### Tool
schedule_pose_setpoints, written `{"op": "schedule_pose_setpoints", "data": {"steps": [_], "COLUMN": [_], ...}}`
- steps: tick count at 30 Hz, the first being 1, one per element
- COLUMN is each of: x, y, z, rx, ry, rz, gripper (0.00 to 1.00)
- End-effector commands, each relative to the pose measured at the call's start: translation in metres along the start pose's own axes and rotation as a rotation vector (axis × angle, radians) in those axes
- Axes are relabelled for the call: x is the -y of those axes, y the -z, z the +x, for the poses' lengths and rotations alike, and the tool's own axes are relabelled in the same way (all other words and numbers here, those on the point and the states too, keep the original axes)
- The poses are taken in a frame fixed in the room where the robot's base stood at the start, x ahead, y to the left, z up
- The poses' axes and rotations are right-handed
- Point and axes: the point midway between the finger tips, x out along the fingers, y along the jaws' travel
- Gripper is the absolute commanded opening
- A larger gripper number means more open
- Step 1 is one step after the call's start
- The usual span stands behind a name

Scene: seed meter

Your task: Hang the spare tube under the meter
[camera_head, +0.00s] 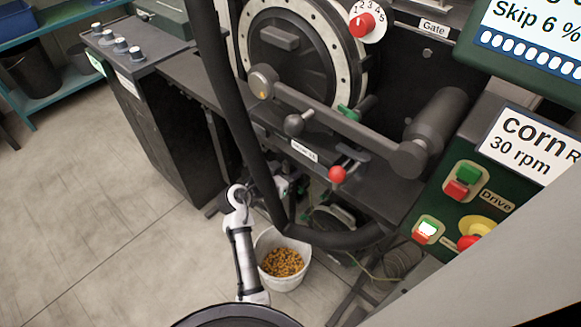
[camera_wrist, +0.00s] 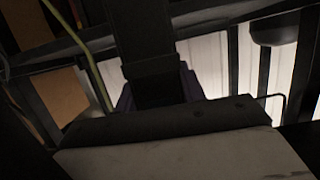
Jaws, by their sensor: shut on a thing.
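The meter (camera_head: 268,80) is a dark round housing with a pale ring, at the upper middle of the head view. My white arm reaches up from the bottom edge and passes behind a thick black hose. My gripper (camera_head: 283,186) is partly hidden there, low under the meter's bench. In the wrist view my gripper (camera_wrist: 158,97) is shut on a dark, straight-sided piece with a collar, which looks like the spare tube (camera_wrist: 147,40). It rises away from the jaws, between purple parts. Its far end is unclear. I cannot make out the tube or the meter's outlet in the head view.
The black hose (camera_head: 233,110) hangs across my arm and bends right near the floor. A white bucket of corn (camera_head: 283,245) stands below. A red-knobbed lever (camera_head: 338,174) sticks out at the bench front. A green control box (camera_head: 455,200) stands right. Floor at left is clear.

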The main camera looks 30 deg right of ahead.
Motion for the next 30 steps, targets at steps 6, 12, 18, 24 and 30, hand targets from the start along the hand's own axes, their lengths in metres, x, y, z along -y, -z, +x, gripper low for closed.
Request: {"op": "schedule_pose_setpoints", "data": {"steps": [6,12,18,24,30], "x": [0.0001,0.0001,0.0001,0.0001,0.0001], "y": [-0.0017,-0.0044,-0.0070,-0.0096,-0.0089], "z": [0.0006,0.0014,0.0022,0.0030,0.0028], "rx": [-0.001,-0.001,-0.001,-0.001,-0.001], "ry": [0.000,0.000,0.000,0.000,0.000], "rz": [0.001,0.001,0.001,0.001,0.001], "gripper": [0.00,0.00,0.00,0.00,0.65]}}
